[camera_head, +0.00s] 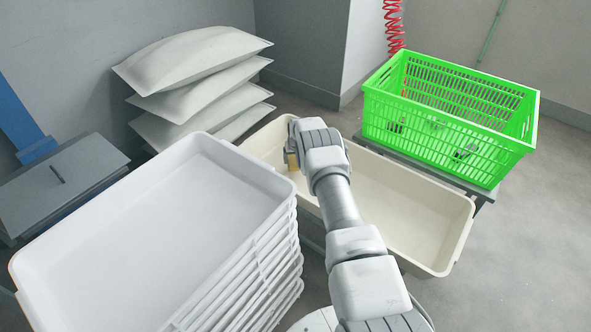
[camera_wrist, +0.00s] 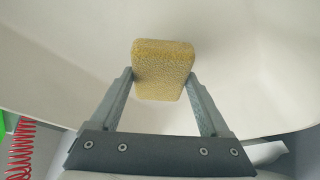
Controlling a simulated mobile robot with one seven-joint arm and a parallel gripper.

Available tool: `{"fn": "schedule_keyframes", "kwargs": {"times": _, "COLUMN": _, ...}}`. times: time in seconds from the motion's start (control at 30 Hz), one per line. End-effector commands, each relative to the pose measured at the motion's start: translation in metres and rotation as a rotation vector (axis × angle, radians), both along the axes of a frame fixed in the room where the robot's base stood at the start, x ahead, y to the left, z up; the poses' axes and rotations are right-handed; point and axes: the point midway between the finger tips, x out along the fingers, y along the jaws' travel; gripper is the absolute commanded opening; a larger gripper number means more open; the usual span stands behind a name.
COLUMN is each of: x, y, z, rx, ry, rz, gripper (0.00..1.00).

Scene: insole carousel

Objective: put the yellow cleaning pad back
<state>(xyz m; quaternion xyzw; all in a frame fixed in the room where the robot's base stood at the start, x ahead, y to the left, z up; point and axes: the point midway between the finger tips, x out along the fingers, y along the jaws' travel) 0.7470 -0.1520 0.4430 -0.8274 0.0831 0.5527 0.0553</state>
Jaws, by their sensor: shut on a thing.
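The yellow cleaning pad (camera_wrist: 162,70) is a small rough block held between the two fingers of my gripper (camera_wrist: 161,88) in the wrist view. A cream surface, which looks like the inside of the cream tub, fills the view behind it. In the head view my arm reaches over the long cream tub (camera_head: 425,215), and a bit of the yellow pad (camera_head: 292,160) shows at the tub's far left end. The gripper's fingers are hidden there by my wrist. I cannot tell whether the pad touches the tub.
A stack of white trays (camera_head: 275,245) stands left of the tub. A bright green crate (camera_head: 445,135) stands on a grey stand behind it on the right. Stacked pale sacks (camera_head: 195,60) lie at the back left, near a grey box (camera_head: 65,185). A red coiled hose (camera_head: 393,25) hangs behind.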

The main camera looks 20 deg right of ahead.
Motion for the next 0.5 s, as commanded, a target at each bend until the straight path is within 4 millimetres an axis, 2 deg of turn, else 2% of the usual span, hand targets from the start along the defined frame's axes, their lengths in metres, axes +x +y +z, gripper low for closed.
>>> {"fn": "schedule_keyframes", "kwargs": {"times": 0.17, "x": 0.001, "y": 0.0, "z": -0.01, "rx": 0.0, "ry": 0.001, "rz": 0.0, "gripper": 0.17}}
{"fn": "schedule_keyframes", "kwargs": {"times": 0.37, "x": 0.001, "y": 0.0, "z": -0.04, "rx": 0.0, "ry": 0.001, "rz": 0.0, "gripper": 0.17}}
{"fn": "schedule_keyframes", "kwargs": {"times": 0.5, "x": 0.002, "y": 0.0, "z": -0.041, "rx": 0.0, "ry": -0.001, "rz": 0.0, "gripper": 0.17}}
